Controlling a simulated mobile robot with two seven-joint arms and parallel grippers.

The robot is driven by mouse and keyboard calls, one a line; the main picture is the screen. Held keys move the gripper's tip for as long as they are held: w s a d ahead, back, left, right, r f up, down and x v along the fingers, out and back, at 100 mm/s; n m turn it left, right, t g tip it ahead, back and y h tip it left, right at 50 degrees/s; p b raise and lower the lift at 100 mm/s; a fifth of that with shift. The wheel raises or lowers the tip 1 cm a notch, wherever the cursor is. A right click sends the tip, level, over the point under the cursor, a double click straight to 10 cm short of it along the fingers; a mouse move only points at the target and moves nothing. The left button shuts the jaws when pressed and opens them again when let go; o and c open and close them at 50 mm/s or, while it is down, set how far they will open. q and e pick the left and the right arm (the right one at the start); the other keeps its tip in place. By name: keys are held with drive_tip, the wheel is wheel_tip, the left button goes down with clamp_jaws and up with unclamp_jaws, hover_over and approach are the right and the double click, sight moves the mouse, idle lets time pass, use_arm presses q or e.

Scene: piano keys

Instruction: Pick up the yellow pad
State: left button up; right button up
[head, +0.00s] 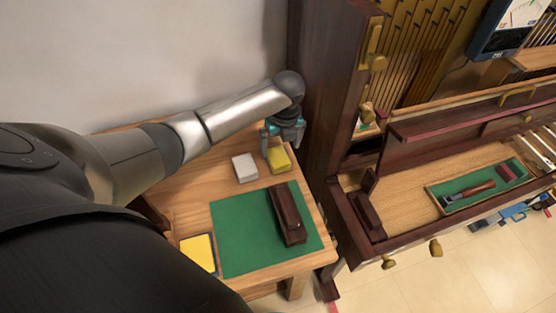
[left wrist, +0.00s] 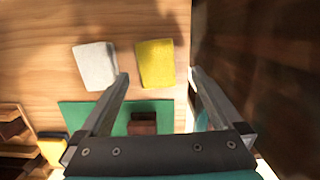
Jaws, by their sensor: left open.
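The yellow pad (head: 279,160) lies on the wooden table, beside a white pad (head: 244,168). My left gripper (head: 282,144) is open and above the yellow pad, with its fingers pointing down toward it. In the left wrist view the yellow pad (left wrist: 155,63) shows between and just beyond the two open fingertips, and nothing is held. The white pad (left wrist: 96,66) lies to its left there, beyond the left finger. I cannot tell the exact height of the fingers above the pad. My right gripper is in neither view.
A green mat (head: 232,230) with a dark wooden block (head: 288,215) covers the table's front. A yellow, dark-edged item (head: 198,252) lies beside the mat. The dark piano cabinet (head: 318,95) stands close on the right, with an open tray holding tools (head: 480,188).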

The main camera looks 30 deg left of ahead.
sight(278, 156)
use_arm(q)
drive_tip(key=f, duration=0.1)
drive_tip(key=f+b, duration=0.1)
drive_tip(key=f, duration=0.2)
drive_tip(key=shift+a+f, duration=0.35)
drive_tip(key=shift+a, duration=0.05)
drive_tip(key=shift+r, duration=0.1)
drive_tip(key=c, duration=1.3)
